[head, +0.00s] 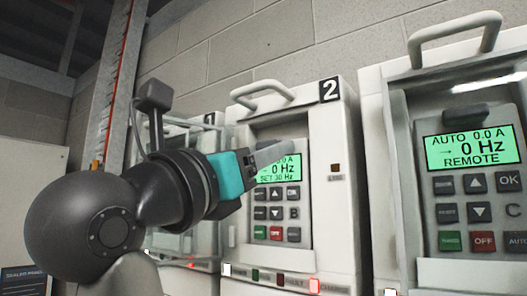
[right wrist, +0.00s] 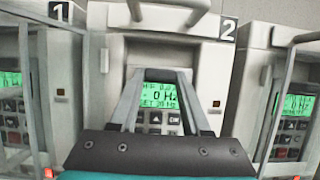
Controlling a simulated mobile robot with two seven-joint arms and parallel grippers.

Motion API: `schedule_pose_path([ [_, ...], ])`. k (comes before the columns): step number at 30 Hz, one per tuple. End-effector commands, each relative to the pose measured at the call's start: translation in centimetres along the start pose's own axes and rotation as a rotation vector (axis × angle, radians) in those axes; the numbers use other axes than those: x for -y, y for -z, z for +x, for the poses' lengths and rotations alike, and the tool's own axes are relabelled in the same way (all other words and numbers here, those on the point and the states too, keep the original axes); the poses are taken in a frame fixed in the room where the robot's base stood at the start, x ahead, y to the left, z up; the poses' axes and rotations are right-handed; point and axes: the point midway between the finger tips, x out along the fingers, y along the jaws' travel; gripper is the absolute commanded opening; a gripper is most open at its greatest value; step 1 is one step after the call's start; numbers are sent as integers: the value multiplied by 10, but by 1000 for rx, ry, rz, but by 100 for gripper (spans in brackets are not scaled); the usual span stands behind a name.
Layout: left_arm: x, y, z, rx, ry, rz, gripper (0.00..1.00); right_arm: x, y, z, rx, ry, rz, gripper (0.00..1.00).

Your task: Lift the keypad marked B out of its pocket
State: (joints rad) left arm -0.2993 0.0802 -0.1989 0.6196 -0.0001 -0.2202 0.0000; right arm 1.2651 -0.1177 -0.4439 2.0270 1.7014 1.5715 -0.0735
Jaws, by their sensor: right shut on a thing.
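The keypad marked B (head: 275,212) sits upright in the pocket of the middle drive, marked 2. It has a lit green display reading 0 Hz and rows of dark keys with one red key. It also shows in the right wrist view (right wrist: 158,98), between my fingers. My right gripper (head: 283,151) reaches in from the left and is shut on the top of keypad B; its fingers hide the gripped part. In the right wrist view the fingers (right wrist: 165,72) converge at the keypad's top edge. The pocket (head: 306,150) surrounds the keypad. My left gripper is out of view.
Drive 2 has a carry handle (head: 262,90) above the pocket. On the right stands another drive with keypad C (head: 478,185), which has a dark tab on top. Drive 1 (head: 208,240) stands left, partly behind my arm. A block wall (head: 330,40) is behind.

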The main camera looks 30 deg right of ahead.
Motion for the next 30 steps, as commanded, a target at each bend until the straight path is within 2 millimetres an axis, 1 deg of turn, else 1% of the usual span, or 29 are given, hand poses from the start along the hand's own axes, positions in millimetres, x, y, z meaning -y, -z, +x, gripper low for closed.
schedule_pose_path([
  [21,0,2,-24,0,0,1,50,0,-26,11,1,-1,0,0],
  [30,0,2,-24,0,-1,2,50,0,-26,11,1,0,0,0],
])
